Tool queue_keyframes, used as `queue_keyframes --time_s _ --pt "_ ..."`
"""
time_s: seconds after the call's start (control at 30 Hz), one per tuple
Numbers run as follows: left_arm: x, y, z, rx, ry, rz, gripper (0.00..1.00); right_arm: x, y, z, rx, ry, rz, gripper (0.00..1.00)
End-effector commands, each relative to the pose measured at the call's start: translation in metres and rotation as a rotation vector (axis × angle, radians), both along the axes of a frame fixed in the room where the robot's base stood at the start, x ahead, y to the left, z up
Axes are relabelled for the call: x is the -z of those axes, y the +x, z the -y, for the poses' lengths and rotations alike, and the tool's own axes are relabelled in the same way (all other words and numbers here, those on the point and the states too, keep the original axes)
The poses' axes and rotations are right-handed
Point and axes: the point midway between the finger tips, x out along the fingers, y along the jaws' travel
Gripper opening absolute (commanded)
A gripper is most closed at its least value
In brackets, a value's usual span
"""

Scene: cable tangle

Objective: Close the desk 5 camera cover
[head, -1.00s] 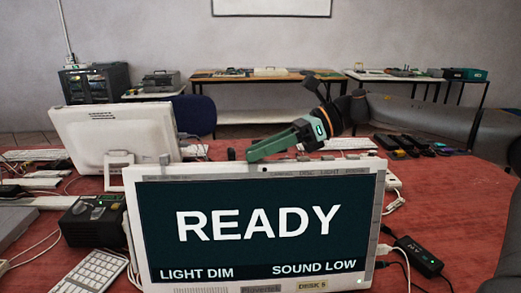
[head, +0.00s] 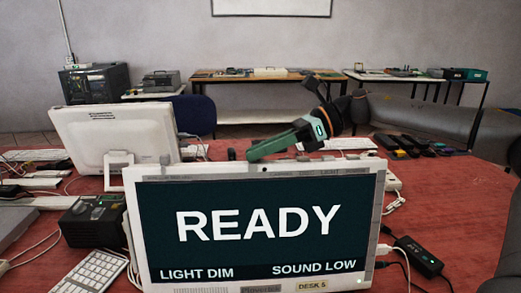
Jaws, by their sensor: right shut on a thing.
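The white desk 5 monitor (head: 378,225) faces me, with a DESK 5 label at its lower right edge and READY on its screen. A small dark camera spot (head: 264,168) shows in the middle of its top bezel. My right gripper (head: 249,155) comes in from the right, tilted down to the left, with its green fingers at the monitor's top edge just left of that spot. It is shut on a small part there, seemingly the camera cover, which is mostly hidden by the fingers. My left gripper is not in view.
A second white monitor (head: 112,125) stands at the back left, turned away. A black box (head: 92,222) and a keyboard (head: 88,275) lie left of the desk 5 monitor. A black adapter (head: 418,256) with cables lies at the right. Red tabletop (head: 450,200) is clear at the right.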

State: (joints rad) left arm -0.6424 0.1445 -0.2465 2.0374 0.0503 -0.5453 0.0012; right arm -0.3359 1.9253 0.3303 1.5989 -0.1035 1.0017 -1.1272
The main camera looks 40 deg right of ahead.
Motion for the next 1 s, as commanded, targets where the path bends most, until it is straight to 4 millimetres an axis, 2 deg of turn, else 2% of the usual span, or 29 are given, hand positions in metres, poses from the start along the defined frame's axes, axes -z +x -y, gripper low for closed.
queue_keyframes --time_s 0.5,0.8,1.0 --pt "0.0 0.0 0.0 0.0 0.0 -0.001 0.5 0.0 0.0 0.001 0.001 0.0 0.001 0.0" --pt "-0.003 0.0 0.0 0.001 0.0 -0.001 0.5 -0.002 -0.013 0.022 0.001 0.002 0.003 0.0" --pt "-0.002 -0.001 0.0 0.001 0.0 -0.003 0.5 0.0 -0.014 0.023 0.0 -0.002 0.001 0.0"
